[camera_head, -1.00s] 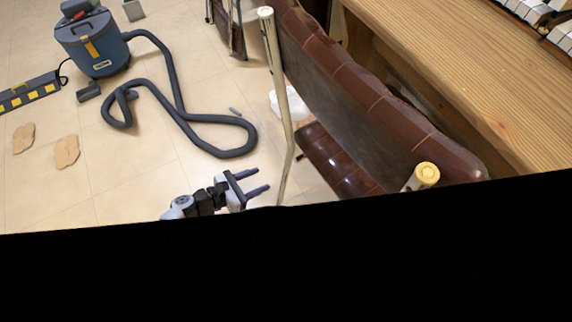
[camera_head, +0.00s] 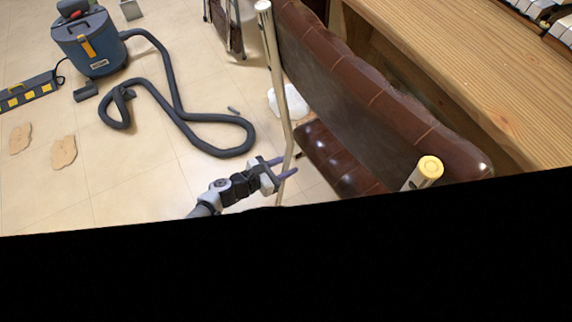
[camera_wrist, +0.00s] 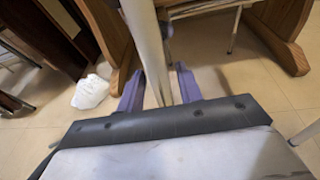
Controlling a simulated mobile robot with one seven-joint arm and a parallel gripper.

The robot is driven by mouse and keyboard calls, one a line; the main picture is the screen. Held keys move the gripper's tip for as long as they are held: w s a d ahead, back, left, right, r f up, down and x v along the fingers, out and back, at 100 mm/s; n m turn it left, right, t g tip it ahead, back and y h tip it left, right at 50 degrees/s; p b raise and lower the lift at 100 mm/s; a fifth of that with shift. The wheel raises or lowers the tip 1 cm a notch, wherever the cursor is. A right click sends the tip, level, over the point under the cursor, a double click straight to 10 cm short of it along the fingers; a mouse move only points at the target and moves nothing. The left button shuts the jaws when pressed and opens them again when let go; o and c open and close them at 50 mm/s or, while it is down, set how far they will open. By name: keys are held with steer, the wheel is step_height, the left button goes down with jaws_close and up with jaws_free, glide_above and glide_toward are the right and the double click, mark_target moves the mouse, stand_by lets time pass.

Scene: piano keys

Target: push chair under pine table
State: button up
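The chair (camera_head: 370,95) has a brown padded leather back, a brown seat (camera_head: 335,160) and pale metal posts; it stands beside the pine table (camera_head: 470,70). Its left back post (camera_head: 276,75) rises with a cream cap, and the right post (camera_head: 428,170) has a yellow cap. My gripper (camera_head: 286,166) is open at the lower part of the left post. In the wrist view the purple fingers (camera_wrist: 160,88) are spread, and the pale post (camera_wrist: 146,40) shows in the gap between them. I cannot tell whether they touch it. The chair's lower legs are mostly hidden.
A blue vacuum cleaner (camera_head: 90,42) with a dark hose (camera_head: 180,115) lies on the tiled floor at the left. A yellow-marked dark bar (camera_head: 28,92) and two tan flat pieces (camera_head: 63,152) lie farther left. A white crumpled thing (camera_head: 290,102) is behind the post. Piano keys (camera_head: 540,12) are at top right.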

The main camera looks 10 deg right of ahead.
jaws_close()
steer(key=shift+w, duration=0.1)
steer(key=w+d+b, duration=0.1)
steer(key=w+d, duration=0.2)
steer(key=w, duration=0.2)
steer(key=shift+b, duration=0.35)
jaws_free()
steer(key=shift+w+d+r, duration=0.1)
steer(key=shift+d+r, duration=0.05)
steer(key=o, duration=0.5)
steer(key=shift+a, duration=0.2)
